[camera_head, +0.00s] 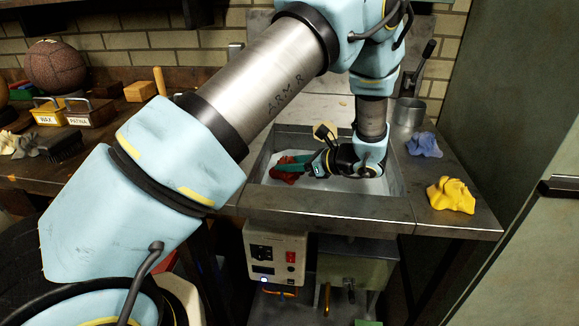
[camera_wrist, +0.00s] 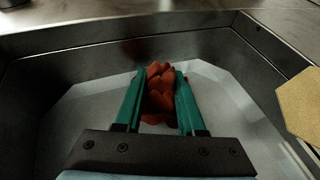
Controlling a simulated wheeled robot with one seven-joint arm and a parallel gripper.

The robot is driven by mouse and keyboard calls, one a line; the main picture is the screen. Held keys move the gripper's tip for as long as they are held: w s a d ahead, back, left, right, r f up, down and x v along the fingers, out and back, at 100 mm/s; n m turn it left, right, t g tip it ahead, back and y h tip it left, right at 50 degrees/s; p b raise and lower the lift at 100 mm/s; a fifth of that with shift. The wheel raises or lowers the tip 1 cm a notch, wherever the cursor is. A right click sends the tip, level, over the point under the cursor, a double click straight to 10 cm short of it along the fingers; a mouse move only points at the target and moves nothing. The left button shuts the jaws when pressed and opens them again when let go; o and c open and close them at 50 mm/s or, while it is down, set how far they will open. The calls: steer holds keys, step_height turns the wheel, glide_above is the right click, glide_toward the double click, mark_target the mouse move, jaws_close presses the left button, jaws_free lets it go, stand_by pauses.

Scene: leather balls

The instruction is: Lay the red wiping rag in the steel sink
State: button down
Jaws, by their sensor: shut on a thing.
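The red wiping rag (camera_wrist: 160,88) is bunched between the two green fingers of my gripper (camera_wrist: 158,80) in the wrist view. My gripper is shut on it, inside the walls of the steel sink (camera_wrist: 120,50). In the head view the rag (camera_head: 284,176) shows at the left part of the sink (camera_head: 330,204), beside my gripper (camera_head: 290,166). The rag's lower end looks close to the pale sink floor. I cannot tell whether it touches it.
A yellow rag (camera_head: 451,195) and a blue rag (camera_head: 424,145) lie on the right-hand counter. A steel cup (camera_head: 409,112) stands behind them. A wooden bench (camera_head: 120,108) at the left holds a leather ball (camera_head: 56,66), labelled tins and a brush.

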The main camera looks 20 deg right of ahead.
steer(key=shift+f, duration=0.6)
steer(key=shift+f+b, duration=0.35)
steer(key=shift+f, duration=0.3)
steer(key=c, duration=0.5)
jaws_free()
steer(key=shift+r, duration=0.1)
steer(key=shift+r, duration=0.25)
steer(key=b+v, duration=0.1)
steer(key=v, duration=1.1)
steer(key=shift+r, duration=0.4)
